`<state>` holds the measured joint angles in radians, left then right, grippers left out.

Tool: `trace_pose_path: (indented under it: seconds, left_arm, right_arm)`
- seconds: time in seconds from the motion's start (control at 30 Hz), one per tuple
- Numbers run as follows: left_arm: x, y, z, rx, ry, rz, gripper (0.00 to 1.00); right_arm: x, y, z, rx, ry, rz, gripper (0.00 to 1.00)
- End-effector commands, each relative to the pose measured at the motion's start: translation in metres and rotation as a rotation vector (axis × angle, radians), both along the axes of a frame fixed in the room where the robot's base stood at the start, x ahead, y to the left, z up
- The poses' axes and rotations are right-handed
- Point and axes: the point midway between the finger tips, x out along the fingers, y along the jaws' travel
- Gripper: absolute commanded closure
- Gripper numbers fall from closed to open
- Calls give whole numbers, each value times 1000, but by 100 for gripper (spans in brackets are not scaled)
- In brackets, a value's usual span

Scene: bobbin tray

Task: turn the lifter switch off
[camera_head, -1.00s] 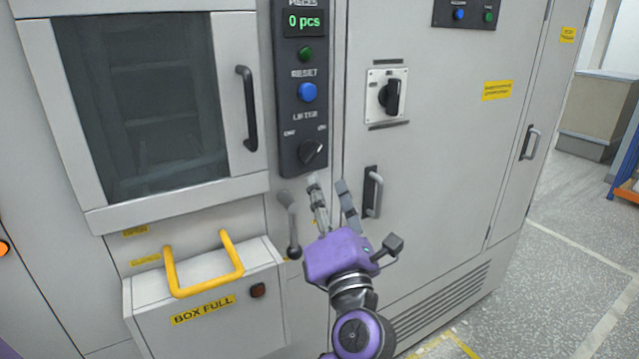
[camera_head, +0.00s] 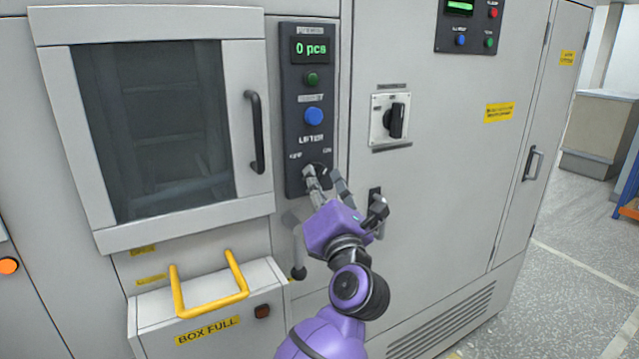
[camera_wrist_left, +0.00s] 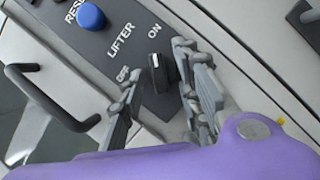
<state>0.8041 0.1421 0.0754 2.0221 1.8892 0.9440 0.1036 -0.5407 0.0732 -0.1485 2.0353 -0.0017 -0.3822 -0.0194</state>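The lifter switch is a black rotary knob (camera_wrist_left: 157,72) on the dark control panel (camera_head: 293,75), below the LIFTER label with OFF and ON marks. In the left wrist view its white line points toward the ON side. My left gripper (camera_head: 325,176) is at the lower end of the panel and partly hides the knob in the head view. In the left wrist view the left gripper (camera_wrist_left: 155,90) is open, with one finger on each side of the knob. Whether a finger touches it cannot be told. My right gripper is in no view.
A blue RESET button (camera_head: 314,116) and a green button (camera_head: 312,79) sit above the switch. A door handle (camera_head: 254,132) is to the left. Another rotary switch (camera_head: 396,120) is to the right. A yellow handle (camera_head: 210,300) sticks out of the BOX FULL box below.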

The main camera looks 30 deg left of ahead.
Motion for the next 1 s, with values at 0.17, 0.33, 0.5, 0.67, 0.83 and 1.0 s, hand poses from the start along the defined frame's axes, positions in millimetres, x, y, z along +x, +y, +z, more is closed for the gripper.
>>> trace_pose_path:
  seconds: [0.17,0.33,0.5,0.67,0.83,1.0]
  left_arm:
    - [0,0,0,0,0,0,81]
    - [0,0,0,0,0,0,100]
    - [0,0,0,0,-1,0,100]
    - [0,0,-2,-11,-17,0,100]
    - [1,0,-5,-47,-74,2,100]
    - [2,-1,-7,-109,-179,1,100]
  right_arm:
    - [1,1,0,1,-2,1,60]
    - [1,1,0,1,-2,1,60]
    - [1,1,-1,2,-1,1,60]
    - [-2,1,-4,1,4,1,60]
    - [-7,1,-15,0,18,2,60]
    - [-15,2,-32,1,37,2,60]
